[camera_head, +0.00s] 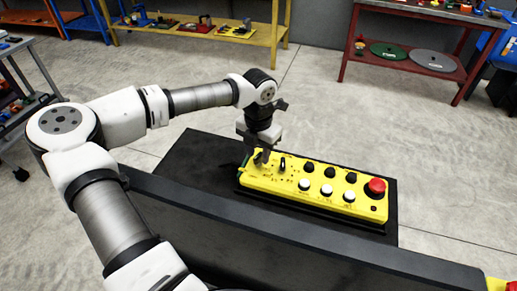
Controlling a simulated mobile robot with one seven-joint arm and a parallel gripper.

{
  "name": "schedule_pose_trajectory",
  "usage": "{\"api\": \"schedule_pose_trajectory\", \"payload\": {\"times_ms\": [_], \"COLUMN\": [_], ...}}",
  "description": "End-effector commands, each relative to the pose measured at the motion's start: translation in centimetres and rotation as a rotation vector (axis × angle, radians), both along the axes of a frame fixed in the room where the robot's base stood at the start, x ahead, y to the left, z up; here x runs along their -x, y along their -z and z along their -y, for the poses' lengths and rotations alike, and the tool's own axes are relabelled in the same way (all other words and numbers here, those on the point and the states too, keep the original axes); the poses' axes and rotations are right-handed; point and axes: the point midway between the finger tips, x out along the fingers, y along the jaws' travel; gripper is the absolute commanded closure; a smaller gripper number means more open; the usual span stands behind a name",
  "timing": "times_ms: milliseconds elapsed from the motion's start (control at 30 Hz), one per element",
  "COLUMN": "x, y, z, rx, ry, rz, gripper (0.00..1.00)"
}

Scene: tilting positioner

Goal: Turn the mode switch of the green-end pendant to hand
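A yellow pendant (315,201) lies on a black surface, its long side running left to right. A small green patch (241,166) shows at its left end. A red mushroom button (376,187) is at its right end, with black and white buttons between. A black rotary switch (283,163) stands on the left part of the panel. My gripper (260,156) points down over the left end of the pendant, left of that switch. Its fingertips are dark and small there, so I cannot tell whether they are open or around a knob. Whatever is directly under them is hidden.
The black surface (190,160) has bare room left of the pendant. A dark raised panel (300,235) runs along the near side. Part of another yellow thing with red (505,285) shows at bottom right. A yellow bench (190,35) and a red bench (410,65) stand farther back.

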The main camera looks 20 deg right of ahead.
Motion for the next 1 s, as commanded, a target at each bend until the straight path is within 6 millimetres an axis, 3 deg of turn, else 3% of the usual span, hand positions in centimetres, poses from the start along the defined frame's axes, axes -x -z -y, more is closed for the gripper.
{"api": "schedule_pose_trajectory", "payload": {"times_ms": [200,467,700,1000], "x": [0.01,0.00,-0.03,-0.06], "y": [0.05,0.01,0.28,0.43], "z": [0.01,0.00,0.00,0.01], "rx": [0.000,0.000,0.001,0.000], "ry": [0.000,0.000,-0.021,-0.203], "rz": [0.000,0.000,0.001,0.003], "gripper": [0.65,0.99,1.00,1.00]}}
